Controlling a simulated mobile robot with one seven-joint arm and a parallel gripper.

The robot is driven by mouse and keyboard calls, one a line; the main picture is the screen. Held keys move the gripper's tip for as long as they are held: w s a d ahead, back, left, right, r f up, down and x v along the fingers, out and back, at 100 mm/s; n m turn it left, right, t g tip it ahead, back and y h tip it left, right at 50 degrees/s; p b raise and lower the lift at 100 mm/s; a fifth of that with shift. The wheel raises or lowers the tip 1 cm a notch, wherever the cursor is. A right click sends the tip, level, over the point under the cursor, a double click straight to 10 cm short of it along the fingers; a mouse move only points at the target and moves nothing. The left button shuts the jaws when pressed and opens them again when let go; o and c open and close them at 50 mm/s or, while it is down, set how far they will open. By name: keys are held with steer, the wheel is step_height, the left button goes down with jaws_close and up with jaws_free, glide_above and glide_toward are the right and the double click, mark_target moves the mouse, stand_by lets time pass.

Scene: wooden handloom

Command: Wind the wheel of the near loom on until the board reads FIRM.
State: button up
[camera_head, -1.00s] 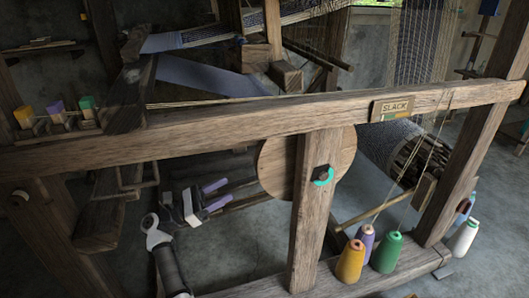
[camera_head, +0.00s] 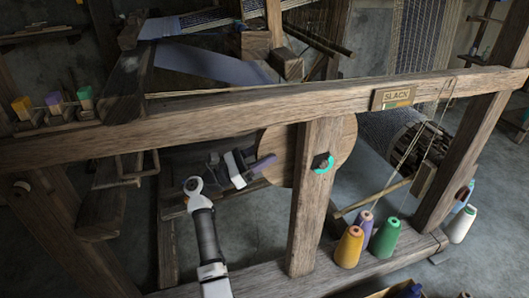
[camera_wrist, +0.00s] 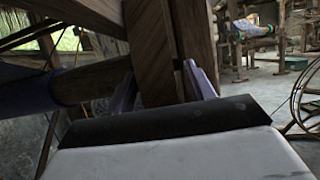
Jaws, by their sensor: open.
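The wheel (camera_head: 338,142) of the near loom is a round wooden disc behind an upright post. A dark hub with a teal arc (camera_head: 323,163) sits on the post's front face. The board (camera_head: 393,98) on the long top beam reads SLACK, with a coloured strip below the word. My gripper (camera_head: 266,163) is open, with its lilac fingers pointing right toward the wheel's left edge. I cannot tell whether they touch it. In the wrist view my gripper's (camera_wrist: 160,86) fingers stand apart, with timber showing between and beyond them.
The upright post (camera_head: 310,220) stands just right of my gripper. The long top beam (camera_head: 230,128) runs above my arm. Orange (camera_head: 349,247), purple and green (camera_head: 386,238) cones stand on the lower rail, right of the post.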

mark_target(257, 145)
steer(key=shift+w+d+r, duration=0.1)
steer(key=shift+d+r, duration=0.05)
steer(key=shift+d, duration=0.15)
jaws_close()
step_height(257, 145, up, 3)
steer(key=shift+f+g+y+p, duration=0.1)
steer(key=shift+g+y+p, duration=0.35)
steer(key=shift+y, duration=0.65)
steer(key=shift+d+r+y, duration=0.1)
steer(key=shift+r+y, duration=0.15)
steer(key=shift+y, duration=0.15)
